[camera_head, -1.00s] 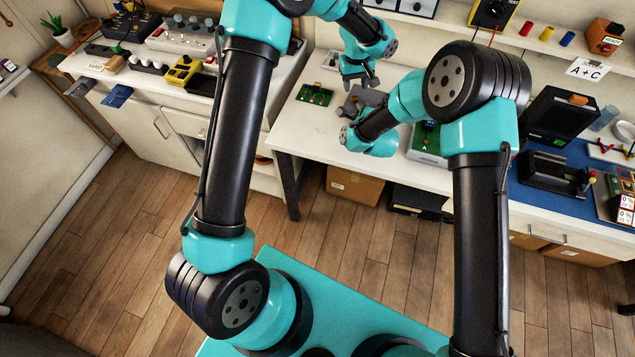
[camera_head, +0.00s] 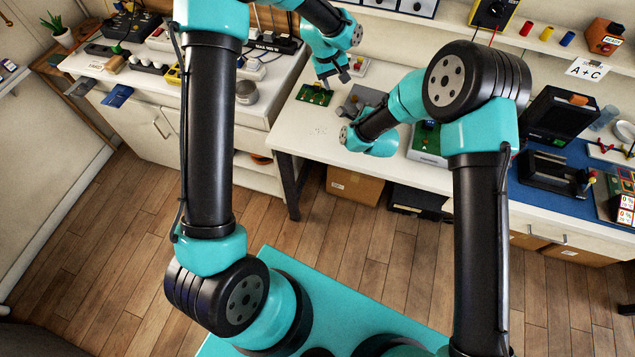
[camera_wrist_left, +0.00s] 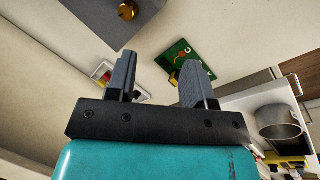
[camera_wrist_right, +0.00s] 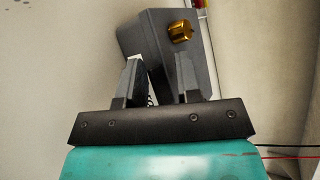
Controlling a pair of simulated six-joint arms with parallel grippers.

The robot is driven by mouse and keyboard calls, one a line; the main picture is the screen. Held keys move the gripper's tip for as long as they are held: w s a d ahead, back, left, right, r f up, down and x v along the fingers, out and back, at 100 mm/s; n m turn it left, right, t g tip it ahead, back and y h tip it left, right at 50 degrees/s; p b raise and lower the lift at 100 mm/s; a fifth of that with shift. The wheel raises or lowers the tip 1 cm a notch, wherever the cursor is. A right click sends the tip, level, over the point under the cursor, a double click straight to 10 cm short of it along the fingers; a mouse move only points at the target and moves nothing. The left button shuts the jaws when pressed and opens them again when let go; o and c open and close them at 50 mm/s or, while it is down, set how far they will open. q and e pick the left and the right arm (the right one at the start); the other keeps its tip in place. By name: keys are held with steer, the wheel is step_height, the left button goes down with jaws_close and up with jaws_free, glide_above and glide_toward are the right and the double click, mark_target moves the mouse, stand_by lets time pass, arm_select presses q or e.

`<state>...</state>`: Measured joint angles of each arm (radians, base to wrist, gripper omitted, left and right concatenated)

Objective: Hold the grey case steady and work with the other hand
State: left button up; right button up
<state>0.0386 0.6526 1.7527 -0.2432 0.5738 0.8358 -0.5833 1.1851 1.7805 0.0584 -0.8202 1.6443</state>
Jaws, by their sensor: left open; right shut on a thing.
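The grey case (camera_head: 364,98) stands on the white worktop, partly hidden behind my right arm. My right gripper (camera_wrist_right: 158,66) is shut on the grey case (camera_wrist_right: 160,36), near a brass knob (camera_wrist_right: 180,31) on its face. In the head view my right fingers are hidden. My left gripper (camera_head: 336,80) is open and empty above the worktop, between the case and a green circuit board (camera_head: 314,95). In the left wrist view the board (camera_wrist_left: 183,55) shows beyond the right finger, and the case (camera_wrist_left: 95,14) with its brass knob lies at the top left.
A small white tray (camera_head: 356,66) sits behind my left gripper. A pale device with a green top (camera_head: 427,143) stands right of my right wrist. A metal pot (camera_head: 246,92) stands on the left counter.

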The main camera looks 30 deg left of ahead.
arm_select(q)
steer(key=s+f+m, duration=0.1)
steer(key=s+f, duration=0.2)
steer(key=s, duration=0.2)
steer(key=s+d+f+m, duration=0.1)
steer(key=s+f, duration=0.1)
steer(key=s, duration=0.3)
steer(key=s+f+m+t+h, duration=0.1)
steer(key=s+f, duration=0.2)
steer(key=s, duration=0.3)
steer(key=shift+d+f, duration=0.25)
steer(key=shift+f, duration=0.05)
steer(key=s+d+f+m+g, duration=0.1)
steer(key=s+d+f+m, duration=0.3)
steer(key=s+d+f, duration=0.2)
steer(key=s+f, duration=0.2)
steer(key=s, duration=0.2)
steer(key=shift+f+m+h, duration=0.25)
steer(key=shift+m+h, duration=0.05)
steer(key=shift+m, duration=0.1)
steer(key=shift+w, duration=0.15)
